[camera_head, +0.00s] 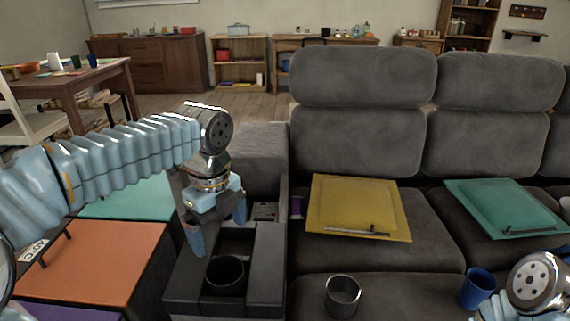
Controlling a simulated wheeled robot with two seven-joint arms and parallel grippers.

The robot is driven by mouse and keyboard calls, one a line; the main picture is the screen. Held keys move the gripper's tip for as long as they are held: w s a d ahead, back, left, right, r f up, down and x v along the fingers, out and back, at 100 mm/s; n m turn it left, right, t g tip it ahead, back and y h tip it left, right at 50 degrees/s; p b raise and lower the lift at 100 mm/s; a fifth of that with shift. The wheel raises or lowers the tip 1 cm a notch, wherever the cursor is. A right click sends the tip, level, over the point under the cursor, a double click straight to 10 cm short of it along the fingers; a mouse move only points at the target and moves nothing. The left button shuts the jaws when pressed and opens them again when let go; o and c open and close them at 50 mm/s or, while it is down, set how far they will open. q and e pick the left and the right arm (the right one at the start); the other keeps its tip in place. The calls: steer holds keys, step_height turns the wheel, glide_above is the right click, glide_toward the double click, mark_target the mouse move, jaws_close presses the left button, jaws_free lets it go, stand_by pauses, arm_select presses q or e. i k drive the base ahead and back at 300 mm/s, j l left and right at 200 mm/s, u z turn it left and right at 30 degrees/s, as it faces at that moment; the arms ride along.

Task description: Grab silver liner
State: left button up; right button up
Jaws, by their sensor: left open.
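A silver, hollow cylinder that looks like the silver liner (343,296) stands upright on the front of the grey sofa seat, open end up. My left gripper (216,230) points down over the armrest console, to the left of the silver liner and apart from it. Its two light blue fingers are spread with nothing between them. A dark round liner or cup well (225,275) sits in the console just below and in front of these fingers. My right arm's wrist shows at the lower right corner, beside a blue cup (475,289); its fingertips are not clearly visible.
The console (266,275) has raised walls around its recesses. A yellow panel (356,207) and a teal panel (506,208) lie on the sofa seats. Orange panel (85,262) lies at left. The seat around the silver liner is clear.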

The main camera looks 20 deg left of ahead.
mark_target(343, 291)
steer(key=k, duration=1)
